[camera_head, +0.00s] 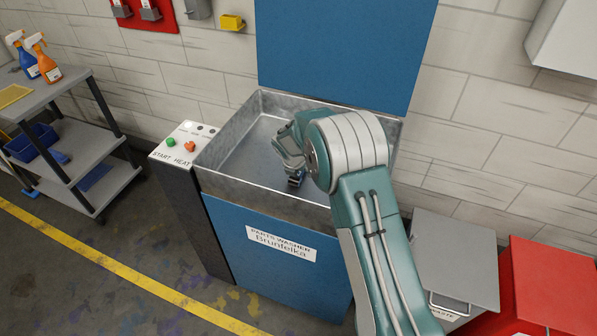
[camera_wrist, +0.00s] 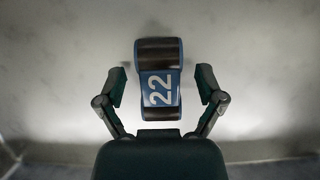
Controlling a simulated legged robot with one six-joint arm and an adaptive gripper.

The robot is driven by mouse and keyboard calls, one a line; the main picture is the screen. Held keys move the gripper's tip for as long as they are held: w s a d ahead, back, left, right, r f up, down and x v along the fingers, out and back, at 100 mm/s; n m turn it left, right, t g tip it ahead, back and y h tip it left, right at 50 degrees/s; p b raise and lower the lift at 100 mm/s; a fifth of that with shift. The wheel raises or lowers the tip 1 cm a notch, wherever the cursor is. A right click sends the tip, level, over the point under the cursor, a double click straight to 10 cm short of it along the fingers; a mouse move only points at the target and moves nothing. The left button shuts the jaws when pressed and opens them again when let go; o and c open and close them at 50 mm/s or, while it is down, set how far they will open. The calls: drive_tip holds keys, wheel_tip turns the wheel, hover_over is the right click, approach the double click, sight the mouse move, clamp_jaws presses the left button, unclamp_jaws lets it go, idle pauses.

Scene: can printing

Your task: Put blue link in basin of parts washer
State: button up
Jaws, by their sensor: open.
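The blue link (camera_wrist: 160,88) bears a white "22" and has dark rounded ends. In the wrist view it is between the two fingers of my gripper (camera_wrist: 161,84), with a visible gap on each side. My gripper is open and not clamped on it. Behind the link is a pale grey metal surface. In the head view my gripper (camera_head: 296,180) is down inside the metal basin (camera_head: 238,142) of the blue parts washer (camera_head: 230,222). I cannot make out the link clearly there, and my arm hides the basin's right part.
The washer's blue lid (camera_head: 335,50) stands raised behind the basin. A control panel (camera_head: 188,143) with green and orange buttons is at its left. A grey cart (camera_head: 75,150) with spray bottles stands further left. Grey (camera_head: 455,255) and red (camera_head: 550,285) bins are at right.

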drive_tip(key=v, duration=1.2)
drive_tip(key=s+d+r+m, duration=1.1)
drive_tip(key=s+r+m, duration=0.4)
drive_tip(key=r, duration=0.1)
drive_tip(key=s+d+m, duration=0.2)
drive_tip(key=s+m, duration=0.6)
drive_tip(key=s, duration=0.2)
drive_tip(key=s+d+r+m+t+y, duration=0.1)
drive_tip(key=s+d+m, duration=0.1)
drive_tip(key=s+m, duration=0.6)
drive_tip(key=s, duration=0.2)
drive_tip(key=shift+s+d+r+m+t+y, duration=0.2)
drive_tip(key=shift+s+d+m+t+y, duration=0.1)
drive_tip(key=shift+s+d, duration=0.05)
